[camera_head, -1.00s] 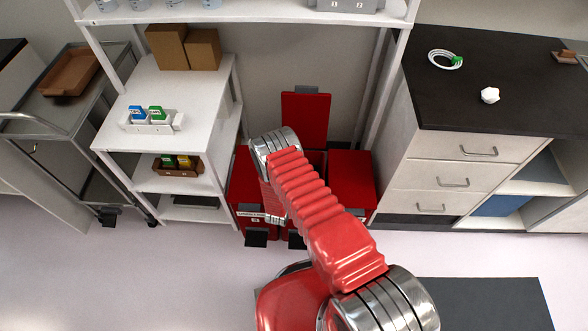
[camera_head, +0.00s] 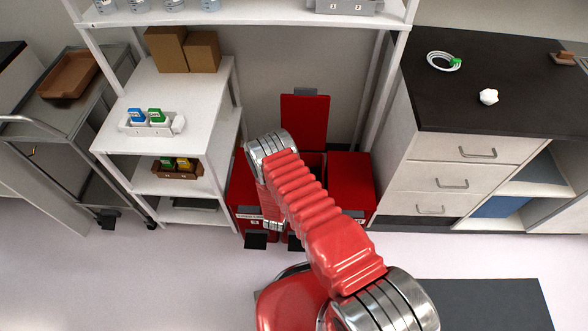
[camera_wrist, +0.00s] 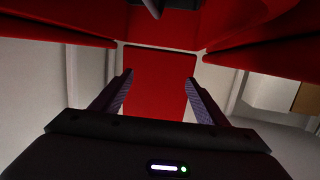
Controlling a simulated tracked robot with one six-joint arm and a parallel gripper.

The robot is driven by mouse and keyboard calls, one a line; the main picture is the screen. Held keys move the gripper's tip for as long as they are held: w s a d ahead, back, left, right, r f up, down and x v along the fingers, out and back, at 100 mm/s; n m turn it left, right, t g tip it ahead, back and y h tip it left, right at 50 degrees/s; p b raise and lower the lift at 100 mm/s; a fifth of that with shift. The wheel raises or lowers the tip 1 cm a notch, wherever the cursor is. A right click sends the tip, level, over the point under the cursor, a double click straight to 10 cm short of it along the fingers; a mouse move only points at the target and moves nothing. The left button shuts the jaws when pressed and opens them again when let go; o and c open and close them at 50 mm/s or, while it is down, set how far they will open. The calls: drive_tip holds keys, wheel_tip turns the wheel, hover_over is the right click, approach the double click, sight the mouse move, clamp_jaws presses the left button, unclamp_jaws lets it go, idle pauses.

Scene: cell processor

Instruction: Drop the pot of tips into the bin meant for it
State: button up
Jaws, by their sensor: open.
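Red bins stand in the gap between the white shelf and the counter. The left bin (camera_head: 240,188) and right bin (camera_head: 350,185) have closed lids. Between them a middle bin has its red lid (camera_head: 304,120) raised upright; my arm covers much of this bin. Front labels are too small to read. In the wrist view my gripper (camera_wrist: 159,76) is open with nothing between its fingers, and a red panel (camera_wrist: 160,85) shows beyond them. In the head view my gripper is hidden behind my arm. I cannot make out the pot of tips in either view.
A white shelf (camera_head: 200,95) with cardboard boxes (camera_head: 168,48) and a white rack (camera_head: 150,124) stands left of the bins. A dark counter (camera_head: 450,110) holding a white crumpled item (camera_head: 488,96) stands right. A trolley (camera_head: 60,104) is far left. Floor in front is free.

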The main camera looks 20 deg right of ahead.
drive_tip(key=v, duration=1.2)
drive_tip(key=shift+s+a, duration=0.1)
idle(0.7)
